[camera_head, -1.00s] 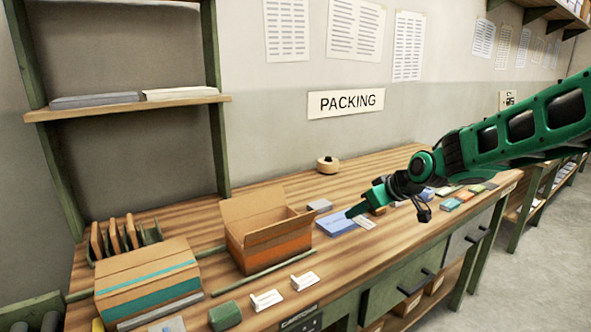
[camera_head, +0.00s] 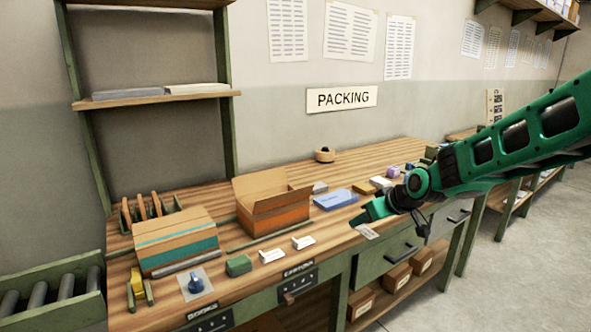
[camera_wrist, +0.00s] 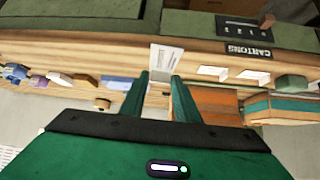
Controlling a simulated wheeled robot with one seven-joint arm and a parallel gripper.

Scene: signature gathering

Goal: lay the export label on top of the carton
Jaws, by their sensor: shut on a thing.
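A white printed label (camera_wrist: 167,54) is pinched between the fingertips of my gripper (camera_wrist: 160,78). In the head view the label (camera_head: 367,232) hangs below my gripper (camera_head: 362,220), by the bench's front edge. A closed carton with a teal stripe (camera_head: 178,241) sits at the bench's left end, and a carton with raised flaps (camera_head: 273,217) stands to its right. My gripper is to the right of both cartons and apart from them. In the wrist view they show at the right, the closed carton (camera_wrist: 285,104) farther right than the flapped one (camera_wrist: 212,101).
Two small white cards (camera_head: 271,255) and a green block (camera_head: 238,265) lie along the front of the bench (camera_head: 330,233). A blue flat box (camera_head: 336,199) and a tape roll (camera_head: 325,155) are farther back. A roller conveyor (camera_head: 50,290) is at the left.

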